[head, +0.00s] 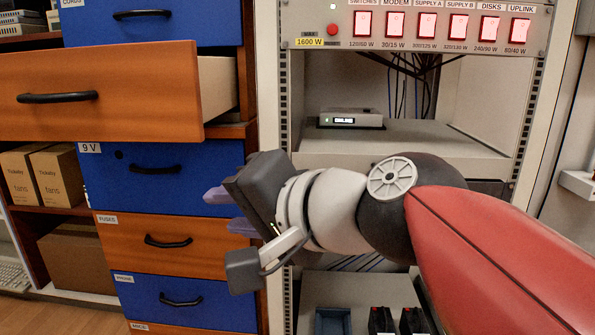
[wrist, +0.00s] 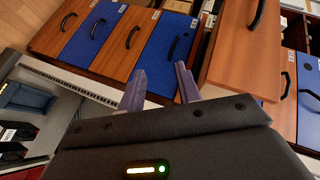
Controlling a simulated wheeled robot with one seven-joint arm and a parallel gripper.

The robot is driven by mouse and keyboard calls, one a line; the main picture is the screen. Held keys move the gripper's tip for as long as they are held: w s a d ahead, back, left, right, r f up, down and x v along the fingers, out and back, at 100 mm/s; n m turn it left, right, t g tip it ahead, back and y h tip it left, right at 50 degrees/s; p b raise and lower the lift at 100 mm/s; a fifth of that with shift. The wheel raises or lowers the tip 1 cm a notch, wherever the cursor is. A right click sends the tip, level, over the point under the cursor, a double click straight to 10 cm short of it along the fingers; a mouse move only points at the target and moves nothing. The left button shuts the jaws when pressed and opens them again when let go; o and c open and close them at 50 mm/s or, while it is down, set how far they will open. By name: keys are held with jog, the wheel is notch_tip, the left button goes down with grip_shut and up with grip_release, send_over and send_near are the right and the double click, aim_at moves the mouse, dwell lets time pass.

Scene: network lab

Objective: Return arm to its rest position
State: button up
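My gripper (head: 219,212) is held out in front of the drawer cabinet, at the left edge of the rack. Its two purple-grey fingers stand apart with nothing between them. They also show apart in the wrist view (wrist: 161,84), with drawer fronts beyond. My arm reaches in from the lower right of the head view and crosses in front of the rack. The gripper looks close to the blue 9 V drawer (head: 210,176) and the orange drawer (head: 125,248) below it; whether it touches them I cannot tell.
An orange drawer (head: 150,108) stands pulled out above my gripper. The rack has a switch panel (head: 420,42) with lit red switches and a small device (head: 352,119) on a shelf (head: 430,140). Cardboard boxes (head: 57,175) sit at left. Some floor (head: 50,312) shows at lower left.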

jog(key=s+d+f+n+g+h, duration=0.25)
jog(key=d+f+h, duration=0.35)
jog(key=d+f, duration=0.6)
jog(key=s+d+f+n+g+h, duration=0.1)
jog(key=s+d+f+h, duration=0.3)
jog(key=d+f, duration=0.85)
notch_tip(320, 180, up, 11)
jog(key=w+a+h+p, duration=0.1)
jog(key=a+p, duration=0.1)
jog(key=p, duration=1)
